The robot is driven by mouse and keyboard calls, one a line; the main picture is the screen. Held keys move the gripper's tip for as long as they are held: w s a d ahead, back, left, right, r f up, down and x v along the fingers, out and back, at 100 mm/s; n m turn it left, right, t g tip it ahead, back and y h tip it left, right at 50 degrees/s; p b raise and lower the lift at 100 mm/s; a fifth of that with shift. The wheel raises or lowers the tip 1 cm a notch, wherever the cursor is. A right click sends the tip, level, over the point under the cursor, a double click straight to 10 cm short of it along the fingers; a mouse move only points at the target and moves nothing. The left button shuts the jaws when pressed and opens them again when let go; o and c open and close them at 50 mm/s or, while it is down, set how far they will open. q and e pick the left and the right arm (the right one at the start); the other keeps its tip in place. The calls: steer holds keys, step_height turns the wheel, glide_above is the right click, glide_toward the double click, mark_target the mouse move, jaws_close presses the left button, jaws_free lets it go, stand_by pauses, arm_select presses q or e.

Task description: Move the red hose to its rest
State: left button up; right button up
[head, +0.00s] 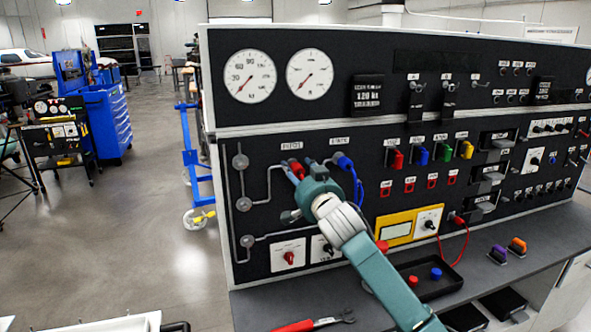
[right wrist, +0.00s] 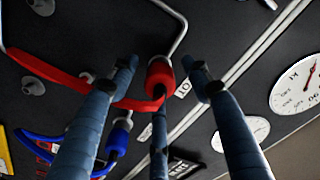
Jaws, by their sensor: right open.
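The red hose (right wrist: 75,88) ends in a red connector (right wrist: 160,75) on a grey pipe of the black panel. In the head view the connector (head: 296,168) shows just past my fingers, below a label, while the rest of that hose is hidden by my gripper and arm. My right gripper (head: 292,174) is open in front of the panel, its blue-grey fingers on either side of the connector in the right wrist view (right wrist: 160,66). I cannot tell whether they touch it. No rest for the hose can be made out with certainty. My left gripper is out of view.
A blue hose (head: 357,186) with a blue connector (head: 343,161) hangs close to the right of my gripper. A black tray (head: 437,287) with red and blue caps and a red-handled wrench (head: 312,323) lie on the bench. Open floor lies left of the panel.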

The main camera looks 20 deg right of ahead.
steer(key=shift+p, duration=0.3)
steer(key=shift+c, duration=0.2)
jaws_close()
